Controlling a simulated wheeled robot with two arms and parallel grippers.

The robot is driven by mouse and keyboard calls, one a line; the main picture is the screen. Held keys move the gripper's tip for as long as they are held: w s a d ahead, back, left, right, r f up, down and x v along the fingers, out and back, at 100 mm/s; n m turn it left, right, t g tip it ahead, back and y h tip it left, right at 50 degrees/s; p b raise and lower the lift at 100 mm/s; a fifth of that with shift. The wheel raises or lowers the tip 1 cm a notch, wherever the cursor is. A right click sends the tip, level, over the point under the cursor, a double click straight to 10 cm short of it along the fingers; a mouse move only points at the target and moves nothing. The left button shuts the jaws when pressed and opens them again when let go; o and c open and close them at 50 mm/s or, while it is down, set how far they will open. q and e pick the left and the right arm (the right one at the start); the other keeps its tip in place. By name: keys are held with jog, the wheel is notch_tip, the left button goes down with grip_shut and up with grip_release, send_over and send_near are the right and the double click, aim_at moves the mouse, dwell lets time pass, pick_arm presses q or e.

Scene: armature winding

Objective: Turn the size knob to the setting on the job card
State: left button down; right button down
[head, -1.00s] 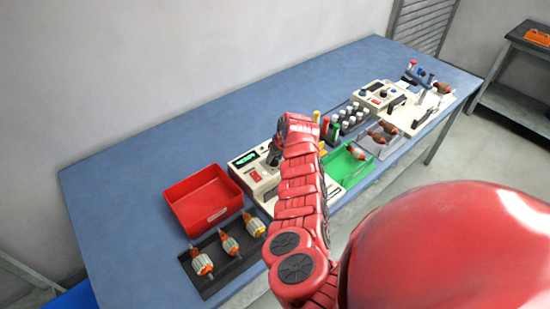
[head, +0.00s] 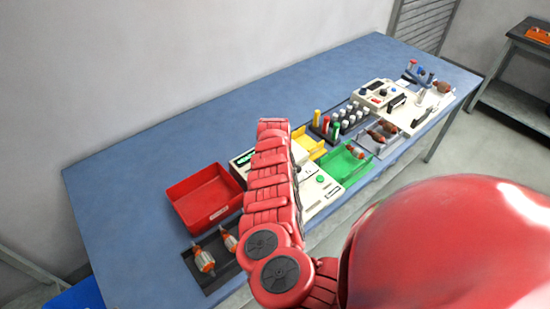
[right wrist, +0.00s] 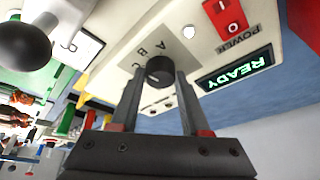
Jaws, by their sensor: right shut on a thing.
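The black round size knob (right wrist: 159,71) sits on a grey plate marked A, B and C on the cream machine (right wrist: 125,45) in the right wrist view. My right gripper (right wrist: 157,84) has one finger on each side of the knob and is shut on it. I cannot tell clearly which letter the knob points to. A green READY display (right wrist: 236,67) is beside it. In the head view the machine (head: 318,190) is partly covered by my right arm, which hides the gripper and knob. I cannot make out a job card. My left gripper is out of view.
A red bin (head: 203,198) and a black tray (head: 215,281) with orange-and-silver armatures lie left of the machine. Yellow (head: 309,145) and green (head: 345,166) bins and a rack of bottles stand to its right. A dark round knob (right wrist: 24,45) protrudes near my gripper. The back of the blue table is clear.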

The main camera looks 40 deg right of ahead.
jog(key=shift+m+b, duration=0.5)
jog(key=shift+m, duration=0.2)
jog(key=shift+g, duration=0.3)
jog(key=shift+c, duration=1.9)
grip_release()
jog(key=shift+r, duration=0.1)
